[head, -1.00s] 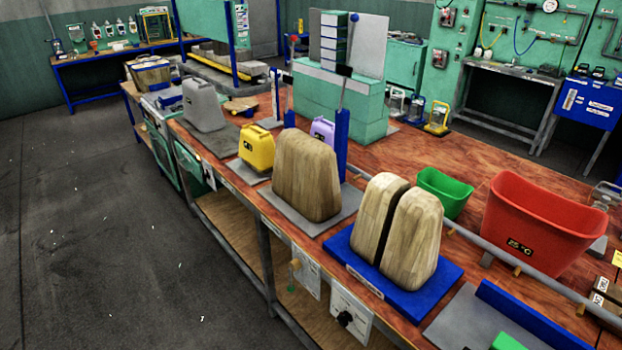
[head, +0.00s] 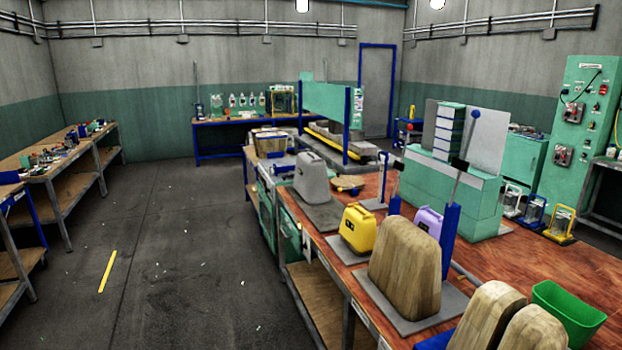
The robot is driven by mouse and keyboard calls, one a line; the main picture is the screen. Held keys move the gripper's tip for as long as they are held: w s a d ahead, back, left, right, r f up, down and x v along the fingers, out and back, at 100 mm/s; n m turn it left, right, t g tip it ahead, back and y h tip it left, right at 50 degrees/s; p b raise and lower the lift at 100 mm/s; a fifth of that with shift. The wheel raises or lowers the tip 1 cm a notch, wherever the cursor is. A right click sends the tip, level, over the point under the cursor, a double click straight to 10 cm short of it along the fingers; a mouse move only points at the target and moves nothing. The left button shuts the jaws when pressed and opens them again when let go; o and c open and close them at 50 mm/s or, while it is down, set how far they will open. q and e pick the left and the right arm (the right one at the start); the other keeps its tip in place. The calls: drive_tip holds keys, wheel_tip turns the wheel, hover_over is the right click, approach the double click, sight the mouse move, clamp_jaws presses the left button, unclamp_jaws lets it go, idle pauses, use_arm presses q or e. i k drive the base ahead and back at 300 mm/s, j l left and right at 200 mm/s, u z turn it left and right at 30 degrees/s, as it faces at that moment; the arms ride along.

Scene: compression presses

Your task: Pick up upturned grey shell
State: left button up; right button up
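A grey shell (head: 312,179), a rounded box-like piece narrowing to the top, stands on a dark grey plate (head: 325,214) toward the far part of the long workbench. It looks upturned, with its closed end up, though its underside is hidden. A yellow shell (head: 358,229) and a lilac shell (head: 428,222) stand nearer on the same bench. Neither of my grippers shows in the head view, so their state and distance from the grey shell are not visible.
Wooden blocks (head: 405,270) stand along the bench's near edge, beside upright blue lever posts (head: 450,235). A green bin (head: 567,314) is at lower right. Open floor (head: 180,270) lies left of the bench. Another workbench (head: 65,165) stands at far left.

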sight(310, 180)
drive_tip(key=i+j+u, duration=0.3)
drive_tip(key=i, duration=0.2)
drive_tip(key=i+u, duration=0.3)
drive_tip(key=i, duration=0.2)
drive_tip(key=i+u, duration=0.15)
drive_tip(key=i, duration=1.45)
drive_tip(key=j, duration=0.05)
